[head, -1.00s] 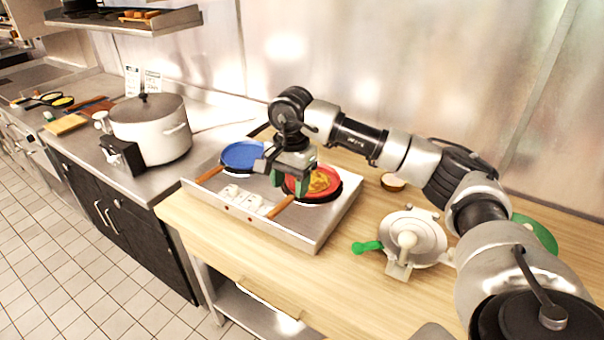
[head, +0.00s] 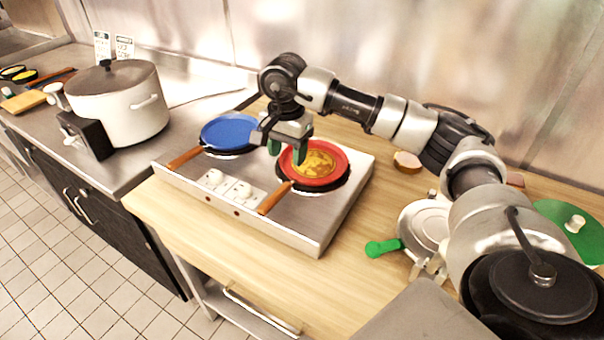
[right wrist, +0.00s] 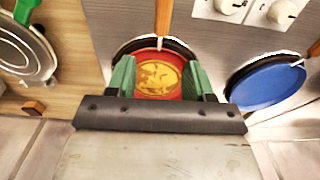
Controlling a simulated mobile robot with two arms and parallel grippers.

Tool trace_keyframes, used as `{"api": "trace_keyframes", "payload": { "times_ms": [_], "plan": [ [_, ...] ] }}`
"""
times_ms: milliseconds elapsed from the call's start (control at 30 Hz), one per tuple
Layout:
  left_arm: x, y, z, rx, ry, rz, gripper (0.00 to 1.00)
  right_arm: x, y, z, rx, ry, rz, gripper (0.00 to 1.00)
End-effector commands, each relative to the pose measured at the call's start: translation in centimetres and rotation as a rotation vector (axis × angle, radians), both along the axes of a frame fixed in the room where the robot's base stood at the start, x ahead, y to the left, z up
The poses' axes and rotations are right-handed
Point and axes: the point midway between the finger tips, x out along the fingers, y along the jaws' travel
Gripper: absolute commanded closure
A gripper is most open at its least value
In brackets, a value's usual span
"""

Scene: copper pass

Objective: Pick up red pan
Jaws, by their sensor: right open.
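The red pan (head: 338,176) sits on the right burner of the steel cooktop, with yellow-brown food in it. Its wooden handle (head: 274,198) points toward the front left. It also shows in the right wrist view (right wrist: 160,62), between the green fingertips, with its handle pointing away. My right gripper (head: 287,152) is open and empty, above the pan's far left side in the head view; its green fingers (right wrist: 160,75) are spread in the right wrist view. I cannot tell its exact height above the pan. My left gripper is not in view.
A blue pan (head: 230,132) sits on the left burner of the cooktop (head: 305,228). A large pot (head: 118,105) stands on the left counter. A round metal device with a green handle (head: 383,247) is at the right. Bare wooden tabletop (head: 250,262) lies in front.

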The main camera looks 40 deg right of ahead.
Motion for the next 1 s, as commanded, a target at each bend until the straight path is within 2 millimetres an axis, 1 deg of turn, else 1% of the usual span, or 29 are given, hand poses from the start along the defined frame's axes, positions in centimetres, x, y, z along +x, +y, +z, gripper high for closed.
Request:
{"api": "trace_keyframes", "payload": {
  "times_ms": [200,300,467,633,733,833,1000],
  "plan": [
    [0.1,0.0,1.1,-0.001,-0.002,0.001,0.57,-0.1,0.0,-3.4,-0.001,0.005,0.0,0.48],
    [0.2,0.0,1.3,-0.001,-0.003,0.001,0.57,0.0,0.0,-4.5,0.001,0.004,-0.001,0.48],
    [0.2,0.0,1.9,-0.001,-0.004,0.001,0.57,0.0,0.1,-5.5,0.0,0.003,-0.001,0.48],
    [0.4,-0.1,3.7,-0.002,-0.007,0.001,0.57,-0.1,0.5,-7.9,0.0,0.007,0.0,0.48],
    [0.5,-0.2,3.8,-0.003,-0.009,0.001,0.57,0.0,0.5,-9.4,0.0,0.004,0.0,0.48],
    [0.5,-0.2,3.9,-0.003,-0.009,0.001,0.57,0.0,0.5,-10.1,0.0,0.003,0.0,0.48],
    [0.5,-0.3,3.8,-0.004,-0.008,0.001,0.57,0.0,0.5,-10.3,0.0,0.002,0.0,0.48]
  ]
}}
